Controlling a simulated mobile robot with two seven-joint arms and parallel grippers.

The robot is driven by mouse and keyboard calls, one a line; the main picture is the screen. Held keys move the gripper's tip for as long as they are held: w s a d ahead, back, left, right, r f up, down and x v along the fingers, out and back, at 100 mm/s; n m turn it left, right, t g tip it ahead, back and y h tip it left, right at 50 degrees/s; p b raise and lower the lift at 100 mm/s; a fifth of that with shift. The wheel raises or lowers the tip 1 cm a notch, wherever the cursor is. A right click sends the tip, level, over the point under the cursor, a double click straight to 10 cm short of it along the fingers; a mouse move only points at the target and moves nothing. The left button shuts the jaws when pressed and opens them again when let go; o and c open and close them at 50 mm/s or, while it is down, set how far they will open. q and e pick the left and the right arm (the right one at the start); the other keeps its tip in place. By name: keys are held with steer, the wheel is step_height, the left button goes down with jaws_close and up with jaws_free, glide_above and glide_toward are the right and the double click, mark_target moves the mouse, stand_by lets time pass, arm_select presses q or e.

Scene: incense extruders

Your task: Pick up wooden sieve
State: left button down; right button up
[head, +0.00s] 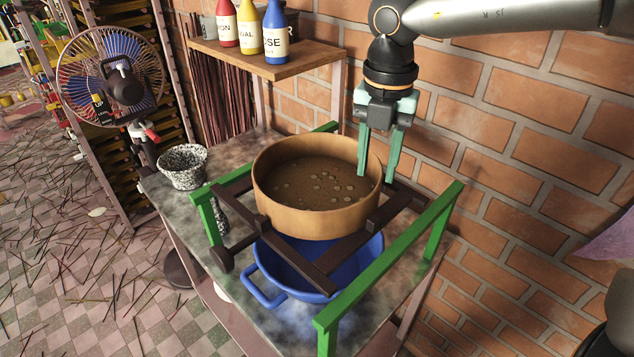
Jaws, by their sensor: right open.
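The wooden sieve (300,218) is a round tan-rimmed pan with a brown bottom and several small pale discs in it. It rests level on a dark wooden slide frame (345,252) between green rails (395,262), above a blue basin (290,285). My right gripper (376,172) comes down from above at the sieve's right side, fingers pointing down. Its fingers are apart with nothing held. One finger overlaps the sieve's right rim in the picture; I cannot tell whether it touches. My left gripper is not in view.
A speckled mortar (183,168) stands on the table (165,197) at left. Red, yellow and blue bottles (276,35) stand on a wooden shelf (270,62) behind. A fan (112,78) stands at far left. A brick wall (480,130) rises close behind and right.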

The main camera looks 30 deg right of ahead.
mark_target(376, 181)
steer(key=shift+d+f+p, duration=0.15)
steer(key=shift+f+p, duration=0.45)
steer(key=shift+f, duration=2.1)
jaws_close()
steer(key=shift+w, duration=0.1)
